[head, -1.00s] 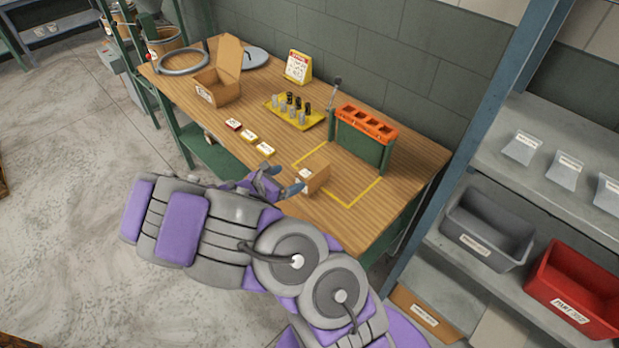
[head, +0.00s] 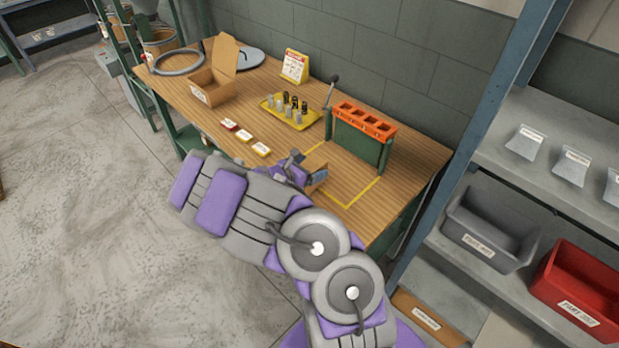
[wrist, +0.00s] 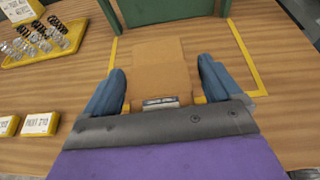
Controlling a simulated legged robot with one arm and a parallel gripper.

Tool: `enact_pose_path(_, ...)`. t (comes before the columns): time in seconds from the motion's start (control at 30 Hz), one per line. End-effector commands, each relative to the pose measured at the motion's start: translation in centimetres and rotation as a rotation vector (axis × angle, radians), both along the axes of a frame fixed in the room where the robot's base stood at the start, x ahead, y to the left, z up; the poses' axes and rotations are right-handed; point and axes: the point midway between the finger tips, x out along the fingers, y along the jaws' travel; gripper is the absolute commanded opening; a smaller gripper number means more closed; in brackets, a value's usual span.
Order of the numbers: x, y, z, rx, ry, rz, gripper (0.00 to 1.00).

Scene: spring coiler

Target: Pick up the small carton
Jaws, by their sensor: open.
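The small carton (wrist: 158,75) is a plain brown box on the wooden bench, at the yellow taped outline. In the wrist view it stands between the two blue fingers of my gripper (wrist: 160,90), with a visible space on each side of it. In the head view the carton (head: 317,178) is partly hidden behind my gripper (head: 303,172). My gripper is open around the carton. Whether a finger touches it on the lower part cannot be told.
A green stand with an orange top (head: 362,122) is just behind the outline. A yellow tray of springs (head: 270,105), an open cardboard box (head: 213,92) and small labelled cards (head: 244,136) lie to the left. Shelving with bins (head: 488,228) stands to the right.

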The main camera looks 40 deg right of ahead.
Motion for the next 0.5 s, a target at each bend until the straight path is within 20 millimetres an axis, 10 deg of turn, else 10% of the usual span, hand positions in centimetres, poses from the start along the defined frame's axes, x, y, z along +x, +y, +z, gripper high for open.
enact_pose_path(0.3, 0.13, -0.04, -0.03, -0.003, 0.000, 0.002, 0.92)
enact_pose_path(0.5, 0.11, -0.21, -0.08, -0.002, 0.000, 0.002, 0.73)
